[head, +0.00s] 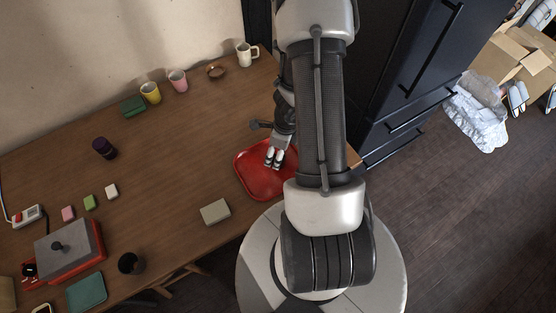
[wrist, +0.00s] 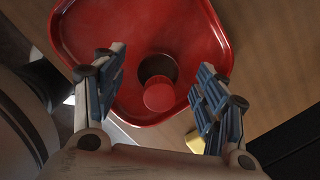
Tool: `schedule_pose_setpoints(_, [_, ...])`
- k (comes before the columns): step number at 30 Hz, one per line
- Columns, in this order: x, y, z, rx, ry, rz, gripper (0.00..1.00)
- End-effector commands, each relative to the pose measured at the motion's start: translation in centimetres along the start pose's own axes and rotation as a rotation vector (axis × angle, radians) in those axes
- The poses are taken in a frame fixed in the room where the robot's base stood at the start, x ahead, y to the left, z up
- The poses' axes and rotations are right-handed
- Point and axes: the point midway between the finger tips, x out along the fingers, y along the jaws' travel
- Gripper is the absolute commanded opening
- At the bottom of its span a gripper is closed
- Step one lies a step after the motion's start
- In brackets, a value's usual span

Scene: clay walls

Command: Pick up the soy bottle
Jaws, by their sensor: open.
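The soy bottle shows in the wrist view as a round red cap (wrist: 159,96) above a dark round body (wrist: 157,67), seen from above. It appears to stand on a red tray (wrist: 195,25). My gripper (wrist: 162,65) is open, with one finger on each side of the bottle and a gap to both. In the head view my gripper (head: 274,157) is over the red tray (head: 256,184), and I cannot make out the bottle there.
A grey-beige block (head: 215,211) lies left of the tray. A dark cup (head: 131,263) and a grey-lidded red box (head: 70,250) are farther left. Cups, including a white mug (head: 247,54), line the wall. Dark cabinets (head: 410,75) stand right of the table.

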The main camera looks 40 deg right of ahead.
Motion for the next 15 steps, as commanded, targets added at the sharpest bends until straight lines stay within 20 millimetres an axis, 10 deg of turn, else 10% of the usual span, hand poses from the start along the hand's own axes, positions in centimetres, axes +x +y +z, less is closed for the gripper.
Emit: schedule_pose_setpoints(15, [2.13, 0.01, 0.0, 0.0, 0.0, 0.0, 0.58])
